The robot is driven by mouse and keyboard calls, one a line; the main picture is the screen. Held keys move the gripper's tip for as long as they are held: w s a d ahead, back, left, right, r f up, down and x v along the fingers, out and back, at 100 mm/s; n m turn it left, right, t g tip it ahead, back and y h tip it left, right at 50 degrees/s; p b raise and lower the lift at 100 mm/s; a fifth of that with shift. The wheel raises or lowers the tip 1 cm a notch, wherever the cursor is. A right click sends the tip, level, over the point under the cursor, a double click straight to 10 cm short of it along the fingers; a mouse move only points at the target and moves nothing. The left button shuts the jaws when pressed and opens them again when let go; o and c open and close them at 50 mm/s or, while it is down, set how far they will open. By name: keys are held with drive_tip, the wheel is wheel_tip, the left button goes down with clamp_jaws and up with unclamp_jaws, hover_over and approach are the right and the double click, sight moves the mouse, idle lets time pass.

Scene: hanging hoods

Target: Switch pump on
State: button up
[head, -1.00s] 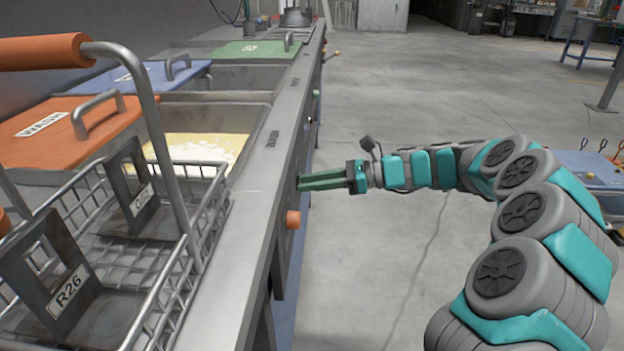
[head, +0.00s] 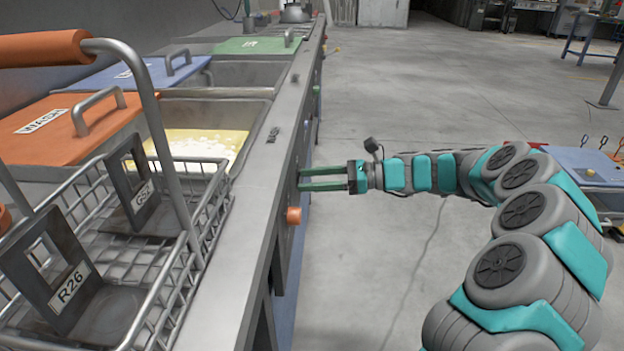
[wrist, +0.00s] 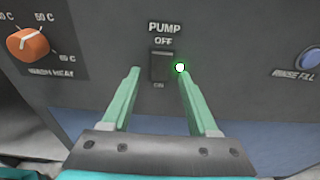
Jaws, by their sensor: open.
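The black pump switch (wrist: 162,67) is a rocker on the grey front panel in the wrist view, with "PUMP" and "OFF" above it and "ON" below. A small white light or dot with a green rim (wrist: 180,67) shows just right of it, by the right fingertip. My gripper (wrist: 158,72) has two green fingers, spread apart, one on each side of the switch. I cannot tell whether the fingertips touch the panel. In the head view my gripper (head: 300,179) points left at the counter's front face, where the switch is hidden.
An orange wash heat knob (wrist: 28,44) is left of the switch, and a blue rinse fill button (wrist: 311,58) is to the right. A wire basket (head: 190,215) with dark labelled holders stands on the counter at left. Open floor lies right of the counter.

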drive_tip(key=shift+d, duration=0.15)
drive_tip(key=d+r, duration=0.1)
drive_tip(key=d, duration=0.6)
drive_tip(key=shift+s+d, duration=0.15)
drive_tip(key=shift+d, duration=0.05)
